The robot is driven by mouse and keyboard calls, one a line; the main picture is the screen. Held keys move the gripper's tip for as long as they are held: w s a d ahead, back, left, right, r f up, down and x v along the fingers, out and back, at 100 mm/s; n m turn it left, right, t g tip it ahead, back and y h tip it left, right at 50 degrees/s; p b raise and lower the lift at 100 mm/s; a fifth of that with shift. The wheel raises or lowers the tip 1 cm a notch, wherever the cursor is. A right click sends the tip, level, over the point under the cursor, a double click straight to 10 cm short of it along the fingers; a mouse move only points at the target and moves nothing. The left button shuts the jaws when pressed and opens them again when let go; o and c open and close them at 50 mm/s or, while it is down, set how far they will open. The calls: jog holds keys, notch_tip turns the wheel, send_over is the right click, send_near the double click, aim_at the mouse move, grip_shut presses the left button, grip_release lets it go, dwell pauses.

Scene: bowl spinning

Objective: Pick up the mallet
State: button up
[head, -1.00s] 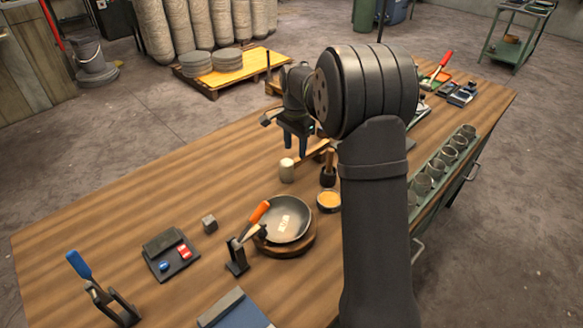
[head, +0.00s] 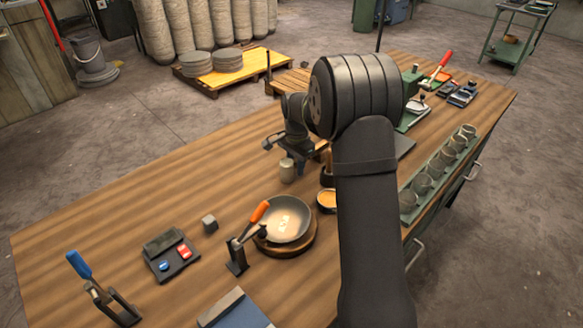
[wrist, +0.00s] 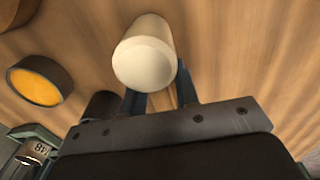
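The mallet's pale cylindrical head (head: 287,171) is on the wooden table in the head view, and a wooden handle end shows to its right beyond my gripper. My gripper (head: 300,168) is low, just right of the head, and hides most of the handle. In the wrist view the pale head (wrist: 145,52) is large and covers the fingertips. Two blue fingers of my gripper (wrist: 160,97) show apart below it, so the gripper looks open. The handle is hidden there, and I cannot tell whether the fingers touch it.
A grey bowl (head: 288,222) sits on a round wooden base with an orange-handled tool beside it. An orange-filled cup (head: 327,199) is close by; it also shows in the wrist view (wrist: 37,85). A green rack of cups (head: 407,208) lines the right edge.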

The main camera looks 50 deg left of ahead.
grip_shut()
jog(key=shift+r, duration=0.1)
notch_tip(320, 180, up, 10)
jog(key=shift+f, duration=0.1)
jog(key=shift+c, duration=1.9)
grip_release()
grip_shut()
jog(key=shift+s+d, duration=0.2)
jog(key=s+d, duration=0.3)
jog(key=d, duration=0.2)
jog(key=s+d, duration=0.4)
jog(key=d, duration=0.1)
jog(key=s+d+r, duration=0.1)
jog(key=s+d, duration=0.3)
jog(key=d, duration=0.1)
jog(key=shift+s+d, duration=0.25)
jog(key=shift+d, duration=0.15)
